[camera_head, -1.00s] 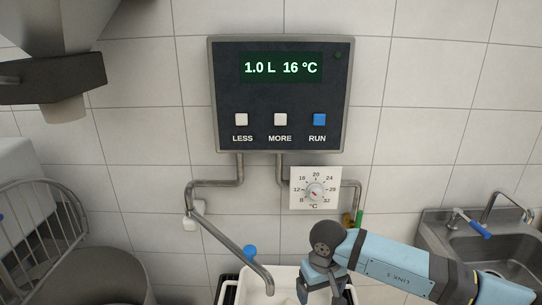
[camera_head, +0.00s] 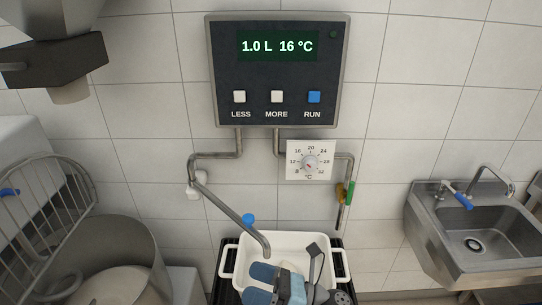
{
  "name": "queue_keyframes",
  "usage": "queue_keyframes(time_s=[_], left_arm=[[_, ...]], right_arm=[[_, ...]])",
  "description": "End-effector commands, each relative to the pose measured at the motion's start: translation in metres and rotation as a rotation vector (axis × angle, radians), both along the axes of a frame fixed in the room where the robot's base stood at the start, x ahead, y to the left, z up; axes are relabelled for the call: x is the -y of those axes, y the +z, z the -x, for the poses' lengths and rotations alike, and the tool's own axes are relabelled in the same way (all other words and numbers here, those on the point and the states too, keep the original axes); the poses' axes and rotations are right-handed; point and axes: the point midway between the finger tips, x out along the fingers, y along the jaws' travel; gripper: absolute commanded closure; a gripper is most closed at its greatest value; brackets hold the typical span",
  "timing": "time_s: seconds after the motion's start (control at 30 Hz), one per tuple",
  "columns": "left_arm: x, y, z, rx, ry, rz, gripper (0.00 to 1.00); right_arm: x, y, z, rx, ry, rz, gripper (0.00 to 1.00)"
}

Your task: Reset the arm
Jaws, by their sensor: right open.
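My right gripper (camera_head: 290,282) is at the bottom centre, low in front of the white basin, with part of my blue and grey arm around it. It overlaps the basin in the picture; I cannot tell whether it touches it. Its jaws are open and I see nothing held. The white basin (camera_head: 290,240) stands under the spout, partly hidden by my arm. My left gripper is not in view.
A wall panel (camera_head: 225,75) reads 1.0 L 16 °C. Below it are a temperature dial (camera_head: 310,165) and a bent metal spout (camera_head: 235,215). A steel sink (camera_head: 480,235) is at right. A mixer bowl (camera_head: 115,245) with a wire guard (camera_head: 45,210) is at left.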

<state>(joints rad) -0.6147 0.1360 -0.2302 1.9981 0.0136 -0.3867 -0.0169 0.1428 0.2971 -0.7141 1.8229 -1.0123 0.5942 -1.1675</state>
Motion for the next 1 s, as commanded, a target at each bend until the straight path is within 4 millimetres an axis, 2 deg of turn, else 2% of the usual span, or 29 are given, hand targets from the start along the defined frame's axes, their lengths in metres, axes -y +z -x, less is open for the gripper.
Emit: queue_keyframes(time_s=[0.03, 0.07, 0.13, 0.27, 0.37, 0.4, 0.5, 0.6, 0.7, 1.0], left_arm=[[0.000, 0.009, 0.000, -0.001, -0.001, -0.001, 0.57], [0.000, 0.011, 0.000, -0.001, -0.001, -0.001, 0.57], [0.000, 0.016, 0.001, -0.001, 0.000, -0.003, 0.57], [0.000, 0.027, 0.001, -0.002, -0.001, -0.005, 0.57], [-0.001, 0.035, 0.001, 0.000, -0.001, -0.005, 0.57], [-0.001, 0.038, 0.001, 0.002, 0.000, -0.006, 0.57], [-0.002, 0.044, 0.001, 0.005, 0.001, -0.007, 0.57], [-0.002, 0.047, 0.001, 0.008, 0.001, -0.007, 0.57], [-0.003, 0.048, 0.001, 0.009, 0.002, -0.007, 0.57], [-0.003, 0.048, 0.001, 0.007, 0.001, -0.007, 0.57]], right_arm=[[0.014, 0.002, -0.002, -0.215, -0.073, -0.107, 0.11], [0.025, 0.001, -0.005, -0.349, -0.116, -0.176, 0.11], [0.052, -0.010, -0.011, -0.660, -0.210, -0.347, 0.11], [0.110, -0.052, -0.003, -1.219, -0.373, -0.698, 0.11], [0.153, -0.094, 0.022, -1.604, -0.492, -0.993, 0.11], [0.168, -0.110, 0.036, -1.737, -0.534, -1.111, 0.11], [0.197, -0.144, 0.072, -1.998, -0.625, -1.375, 0.11], [0.214, -0.165, 0.101, -2.153, -0.686, -1.564, 0.11], [0.222, -0.175, 0.118, -2.231, -0.719, -1.671, 0.11], [0.224, -0.179, 0.122, -2.256, -0.727, -1.707, 0.11]])
